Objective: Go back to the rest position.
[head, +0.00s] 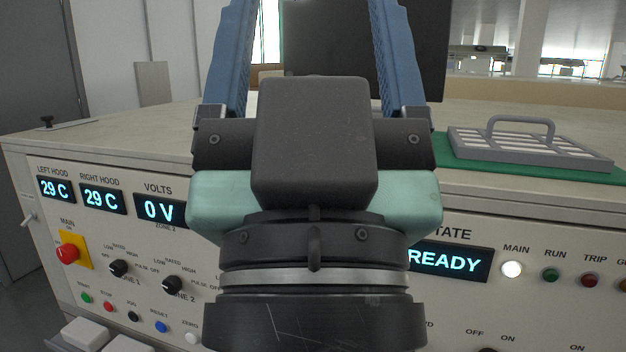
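My gripper (314,20) is in the middle of the head view, in front of the bench console, with its two blue fingers pointing up and away. The fingers are wide apart, and I see nothing held between them. Their tips run to the top edge of the picture. My wrist and gripper body hide the middle of the console front.
The console front (60,195) has readouts, knobs and buttons, including a red button (68,253). The state display (450,261) reads READY. A grey slotted tray (535,146) with a handle lies on a green mat (455,158) at right. A dark panel (335,40) stands behind the fingers.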

